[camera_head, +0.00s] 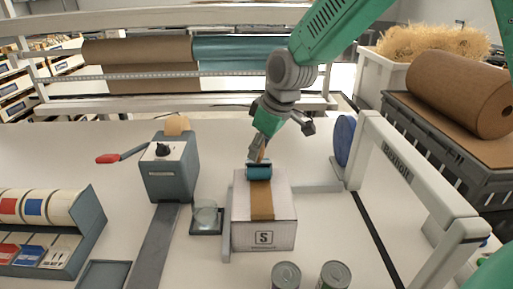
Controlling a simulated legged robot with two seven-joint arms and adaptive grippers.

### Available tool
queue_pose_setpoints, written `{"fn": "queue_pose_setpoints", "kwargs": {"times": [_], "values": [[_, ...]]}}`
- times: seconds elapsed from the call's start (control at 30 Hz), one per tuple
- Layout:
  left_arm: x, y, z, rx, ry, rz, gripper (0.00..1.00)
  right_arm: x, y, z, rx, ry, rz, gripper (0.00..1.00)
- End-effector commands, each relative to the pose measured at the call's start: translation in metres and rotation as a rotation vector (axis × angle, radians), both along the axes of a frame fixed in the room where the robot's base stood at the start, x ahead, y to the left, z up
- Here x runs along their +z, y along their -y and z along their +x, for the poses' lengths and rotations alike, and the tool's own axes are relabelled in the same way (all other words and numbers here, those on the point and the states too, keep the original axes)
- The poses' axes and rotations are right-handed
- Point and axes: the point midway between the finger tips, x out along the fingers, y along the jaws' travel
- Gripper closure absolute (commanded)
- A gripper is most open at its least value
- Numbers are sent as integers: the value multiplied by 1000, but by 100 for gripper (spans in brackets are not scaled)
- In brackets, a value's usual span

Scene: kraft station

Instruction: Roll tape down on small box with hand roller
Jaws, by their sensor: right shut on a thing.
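The small white box (249,229) sits on the table near the middle, with a strip of brown tape (261,201) running along its top and over its front edge. A hand roller (259,172) with a teal cylinder rests at or just above the far end of the tape; contact is hard to tell. My right gripper (260,147) is above the roller and is shut on its handle, which is mostly hidden by the fingers. My left gripper is not in view.
A grey tape dispenser (169,168) with a red-handled lever stands left of the box. Two cans (286,275) stand in front. A white frame (415,184) with a blue disc rises at right.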

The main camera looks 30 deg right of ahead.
Motion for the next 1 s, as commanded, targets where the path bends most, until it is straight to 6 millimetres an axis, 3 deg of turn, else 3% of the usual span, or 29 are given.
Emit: {"fn": "queue_pose_setpoints", "kwargs": {"times": [0.47,1.0], "values": [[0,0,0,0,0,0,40,-2,-1,-1,0,-2,0,100],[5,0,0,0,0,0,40,0,-12,-19,-1,-1,1,100]]}}
